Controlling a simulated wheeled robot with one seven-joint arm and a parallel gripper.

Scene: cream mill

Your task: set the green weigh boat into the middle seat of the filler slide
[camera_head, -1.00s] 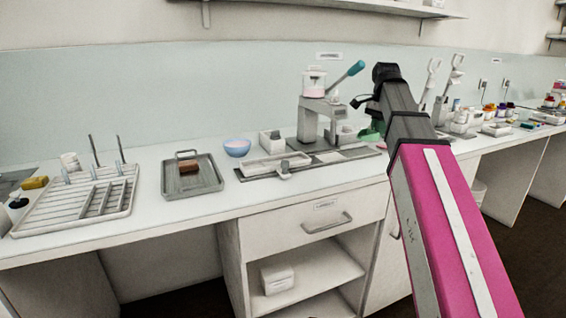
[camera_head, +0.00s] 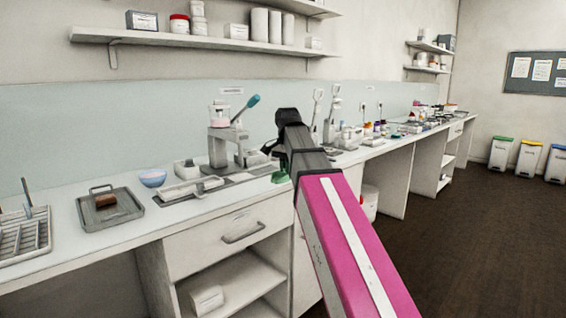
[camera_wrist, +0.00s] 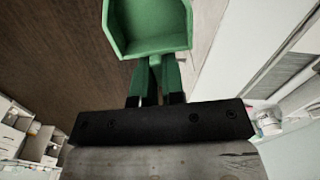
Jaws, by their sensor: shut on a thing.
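The green weigh boat (camera_wrist: 150,28) is held by my gripper (camera_wrist: 156,78), which is shut on its narrow end. In the wrist view its open hollow shows and looks empty. In the head view the green boat (camera_head: 280,177) shows beside my arm, at the right of the filler, and my arm hides part of it. The filler (camera_head: 222,140) has a teal-handled lever and a pink-filled jar. At its foot lies what seems to be the filler slide (camera_head: 213,186), a long flat plate with a pale block. Its seats are too small to tell apart.
A blue bowl (camera_head: 152,178) and a grey tray (camera_head: 110,212) with a brown block stand left of the filler. A slotted rack (camera_head: 22,238) is at the far left. Two upright lever devices (camera_head: 330,115) stand beyond my arm. The counter's front strip is clear.

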